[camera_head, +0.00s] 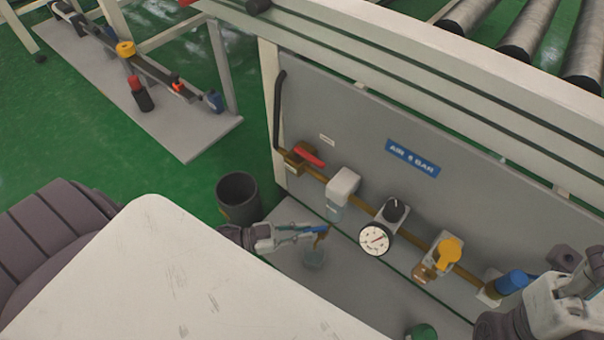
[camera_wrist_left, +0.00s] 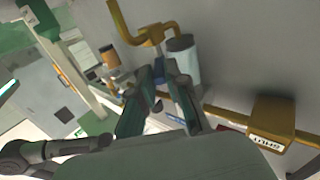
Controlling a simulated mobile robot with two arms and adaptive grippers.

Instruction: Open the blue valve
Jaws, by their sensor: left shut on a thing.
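The blue valve (camera_head: 323,228) shows in the head view as a small blue handle with a brass piece, above a clear bowl (camera_head: 313,257) left of the dial gauge. My left gripper (camera_head: 314,230) is shut on this blue handle. In the left wrist view, the left gripper's fingers (camera_wrist_left: 160,88) are close together with a little blue between them; they hide most of the valve. A bent brass pipe (camera_wrist_left: 142,32) is behind them. My right arm is at the lower right of the head view; its right gripper (camera_head: 552,303) is partly cut off, its fingertips unclear.
The grey panel (camera_head: 320,110) carries a brass pipe with a red-handled valve (camera_head: 308,155), dial gauge (camera_head: 374,240), yellow-handled valve (camera_head: 447,250) and blue fitting (camera_head: 512,283). A dark bin (camera_head: 238,195) stands left of the panel. Rollers (camera_head: 530,30) lie behind.

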